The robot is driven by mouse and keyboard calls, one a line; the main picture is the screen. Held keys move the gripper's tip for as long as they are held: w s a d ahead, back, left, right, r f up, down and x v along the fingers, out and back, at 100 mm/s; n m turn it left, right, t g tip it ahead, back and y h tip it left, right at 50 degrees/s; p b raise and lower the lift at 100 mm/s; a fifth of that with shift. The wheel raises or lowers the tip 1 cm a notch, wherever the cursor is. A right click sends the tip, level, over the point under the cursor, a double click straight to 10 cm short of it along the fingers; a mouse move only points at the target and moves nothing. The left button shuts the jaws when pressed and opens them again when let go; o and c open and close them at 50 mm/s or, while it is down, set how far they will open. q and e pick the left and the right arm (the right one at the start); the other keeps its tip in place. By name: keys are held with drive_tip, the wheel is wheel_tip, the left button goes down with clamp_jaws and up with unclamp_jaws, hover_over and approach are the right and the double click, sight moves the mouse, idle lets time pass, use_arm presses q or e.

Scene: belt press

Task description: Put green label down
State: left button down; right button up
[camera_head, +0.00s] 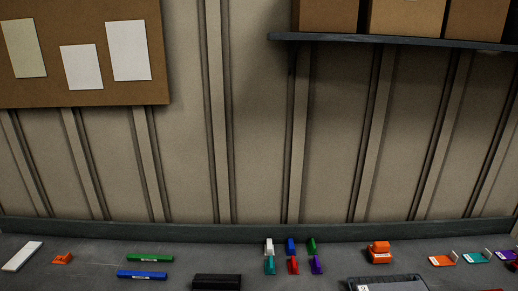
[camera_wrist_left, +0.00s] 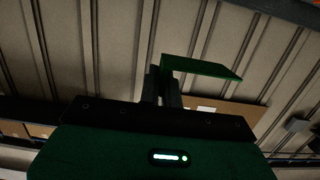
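In the left wrist view, a flat dark-green piece, the green label (camera_wrist_left: 205,68), juts out from the tips of my left gripper (camera_wrist_left: 167,78). The fingers look shut on one end of it, and the rest extends to the right. It appears clear of any surface, with the wall behind it. The small print on it, if any, cannot be read. Neither gripper shows in the head view, and my right gripper is in no view.
The grey bench holds green (camera_head: 149,258) and blue (camera_head: 141,274) bars, a dark block (camera_head: 217,281), several coloured clips (camera_head: 292,265), an orange device (camera_head: 379,252) and a dark tray (camera_head: 388,283). Orange (camera_head: 441,261) and teal (camera_head: 477,257) tags lie right. A shelf (camera_head: 400,41) overhangs.

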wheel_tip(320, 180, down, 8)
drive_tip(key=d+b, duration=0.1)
drive_tip(key=b, duration=0.5)
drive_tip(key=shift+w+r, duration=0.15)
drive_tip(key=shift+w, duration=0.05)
